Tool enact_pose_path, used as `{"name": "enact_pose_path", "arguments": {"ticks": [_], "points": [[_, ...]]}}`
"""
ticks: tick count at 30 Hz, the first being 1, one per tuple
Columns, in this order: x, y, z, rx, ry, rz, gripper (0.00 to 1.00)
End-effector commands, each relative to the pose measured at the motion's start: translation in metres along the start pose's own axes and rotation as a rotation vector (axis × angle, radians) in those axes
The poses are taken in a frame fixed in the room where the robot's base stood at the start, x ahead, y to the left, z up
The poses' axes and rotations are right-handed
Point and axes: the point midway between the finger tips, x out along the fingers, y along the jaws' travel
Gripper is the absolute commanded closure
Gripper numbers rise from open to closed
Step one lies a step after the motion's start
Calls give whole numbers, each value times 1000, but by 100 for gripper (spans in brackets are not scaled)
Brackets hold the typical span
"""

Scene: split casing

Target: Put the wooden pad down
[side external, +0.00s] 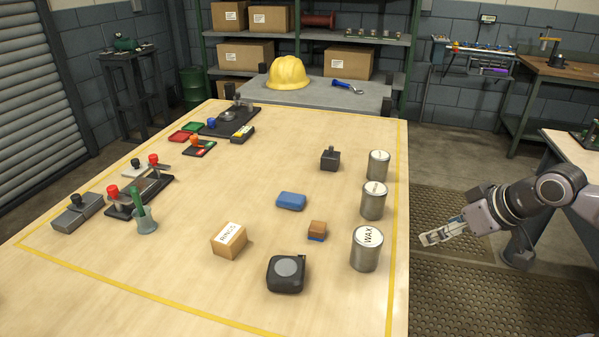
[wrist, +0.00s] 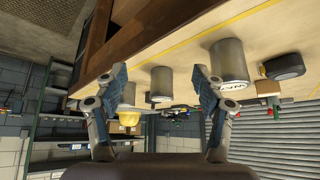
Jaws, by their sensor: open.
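The wooden pad, seen as a small brown wooden block with a blue underside (side external: 317,230), rests on the table, left of the nearest can. The wooden pad is apart from my gripper.
The can marked WAX (side external: 366,250) and two more cans (side external: 373,202) (side external: 378,166) line the right edge, near my gripper. A tape measure (side external: 287,274), a RINGS box (side external: 229,239), a blue block (side external: 291,201) and a dark weight (side external: 330,159) stand around. The table's (side external: 200,280) front middle is clear.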

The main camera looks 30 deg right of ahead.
Motion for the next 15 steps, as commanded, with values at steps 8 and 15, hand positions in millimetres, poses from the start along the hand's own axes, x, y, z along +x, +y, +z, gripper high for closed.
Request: {"name": "enact_pose_path", "arguments": {"ticks": [8, 15], "points": [[15, -8, -24, -456, -32, 70, 30], [43, -31, -68, -1196, -93, 209, 30]]}}
